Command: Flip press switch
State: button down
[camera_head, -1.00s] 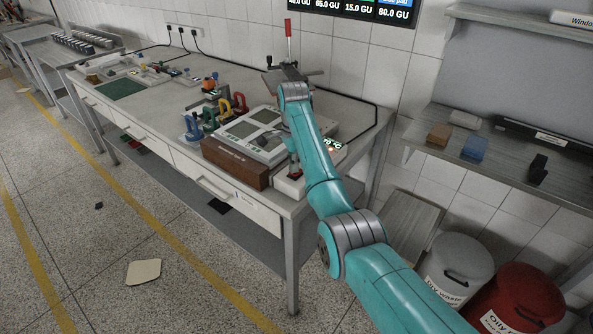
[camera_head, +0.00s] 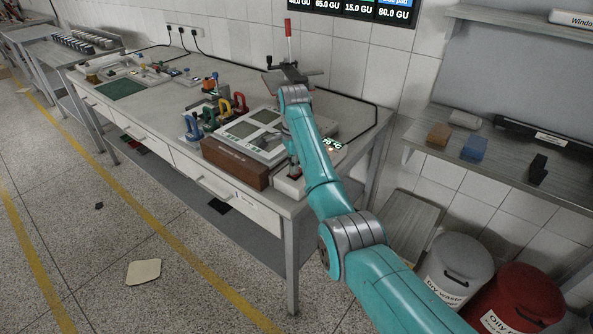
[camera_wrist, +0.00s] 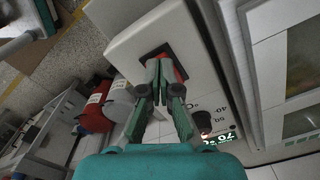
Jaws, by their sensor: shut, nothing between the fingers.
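The press switch (camera_wrist: 181,73) is a red rocker in a dark square recess on a white box (camera_wrist: 128,47). In the wrist view my gripper (camera_wrist: 158,68) has its green fingers together over the recess, with nothing held between them. The fingertips hide much of the switch, and I cannot tell whether they touch it. In the head view the white box (camera_head: 285,187) sits at the table's front right corner, with the gripper end partly hidden behind my arm.
The box has a knob (camera_wrist: 204,122) and a lit green temperature display (camera_wrist: 222,139). A two-screen device (camera_head: 250,140) and a brown block (camera_head: 233,163) stand left of it. A red-handled lever (camera_head: 289,45) stands behind. Waste bins (camera_head: 452,268) are on the floor at right.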

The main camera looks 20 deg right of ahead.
jog(key=shift+r, duration=3.4)
